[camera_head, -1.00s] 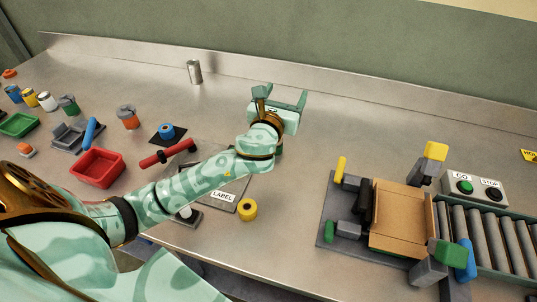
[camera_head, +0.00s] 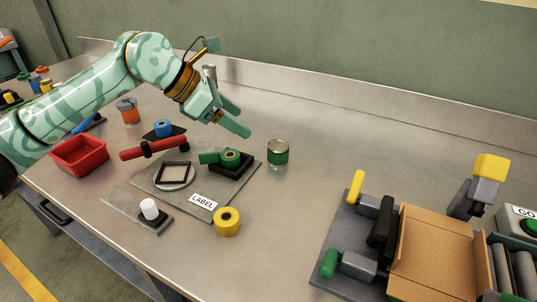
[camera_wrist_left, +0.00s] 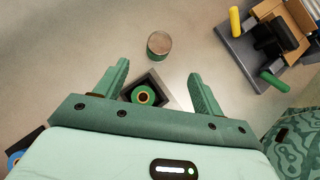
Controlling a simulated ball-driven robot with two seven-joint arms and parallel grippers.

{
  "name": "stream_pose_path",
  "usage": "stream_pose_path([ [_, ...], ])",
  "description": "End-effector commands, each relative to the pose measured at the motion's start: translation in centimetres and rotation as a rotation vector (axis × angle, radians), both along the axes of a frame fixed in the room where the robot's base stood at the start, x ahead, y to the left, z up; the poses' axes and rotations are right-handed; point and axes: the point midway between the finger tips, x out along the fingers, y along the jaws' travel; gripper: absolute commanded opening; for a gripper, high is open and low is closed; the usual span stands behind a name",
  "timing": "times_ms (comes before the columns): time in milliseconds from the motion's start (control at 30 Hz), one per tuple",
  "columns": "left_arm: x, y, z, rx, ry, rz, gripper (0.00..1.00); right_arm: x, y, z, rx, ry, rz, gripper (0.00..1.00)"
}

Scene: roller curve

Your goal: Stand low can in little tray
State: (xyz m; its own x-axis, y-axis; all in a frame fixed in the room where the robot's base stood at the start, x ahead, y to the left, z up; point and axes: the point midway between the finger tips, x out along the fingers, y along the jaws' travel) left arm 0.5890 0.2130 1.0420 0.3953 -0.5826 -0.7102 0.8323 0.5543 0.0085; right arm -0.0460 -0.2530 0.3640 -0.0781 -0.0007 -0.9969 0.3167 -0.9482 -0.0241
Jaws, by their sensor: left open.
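A low can (camera_head: 278,152) with a silver top and a green band stands upright on the bench. It also shows in the left wrist view (camera_wrist_left: 159,44), beyond the fingertips. A small black square tray (camera_head: 246,169) lies left of the can and holds a green roll (camera_head: 230,157); I cannot tell if this is the little tray. A black square frame (camera_head: 188,174) lies on a pale disc further left. My left gripper (camera_head: 245,121) is open and empty, above and behind the black tray, apart from the can. My right gripper is not in view.
A grey plate marked LABEL (camera_head: 204,200) lies under the tray. A yellow roll (camera_head: 228,222), a red-handled tool (camera_head: 154,148) and a red bin (camera_head: 80,155) are nearby. A cardboard box (camera_head: 434,258) in a fixture stands at right. Bench right of the can is clear.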

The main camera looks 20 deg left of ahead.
Motion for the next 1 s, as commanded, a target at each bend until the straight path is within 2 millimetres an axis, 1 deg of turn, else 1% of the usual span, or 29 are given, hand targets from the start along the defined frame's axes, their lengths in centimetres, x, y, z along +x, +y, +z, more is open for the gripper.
stream_pose_path([
  [33,0.2,-0.5,-0.8,-0.005,0.012,0.006,0.69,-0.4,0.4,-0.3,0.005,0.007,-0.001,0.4],
  [133,1.1,-1.7,-2.5,-0.008,0.012,0.004,0.69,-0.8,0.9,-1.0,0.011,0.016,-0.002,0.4],
  [300,2.9,-4.3,-5.7,-0.008,0.012,0.004,0.69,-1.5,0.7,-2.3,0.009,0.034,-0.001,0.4],
  [400,3.6,-5.4,-6.9,-0.009,0.011,0.004,0.69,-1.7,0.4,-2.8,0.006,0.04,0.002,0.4],
  [500,4.1,-6.2,-7.6,-0.009,0.008,0.004,0.69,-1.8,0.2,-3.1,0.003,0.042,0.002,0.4],
  [667,4.5,-6.7,-8.1,-0.009,0.006,0.004,0.69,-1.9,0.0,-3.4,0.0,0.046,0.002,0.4],
  [800,5.4,-7.8,-9.6,-0.009,0.008,0.004,0.69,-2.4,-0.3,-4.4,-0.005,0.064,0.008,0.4],
  [867,5.9,-8.5,-10.4,-0.01,0.011,0.003,0.69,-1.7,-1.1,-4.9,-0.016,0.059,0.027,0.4],
  [933,6.4,-9.2,-11.2,-0.008,0.01,0.001,0.69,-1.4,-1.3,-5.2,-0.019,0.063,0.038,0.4],
  [1000,6.6,-9.5,-11.4,-0.008,0.008,0.004,0.69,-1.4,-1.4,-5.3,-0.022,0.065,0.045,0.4],
])
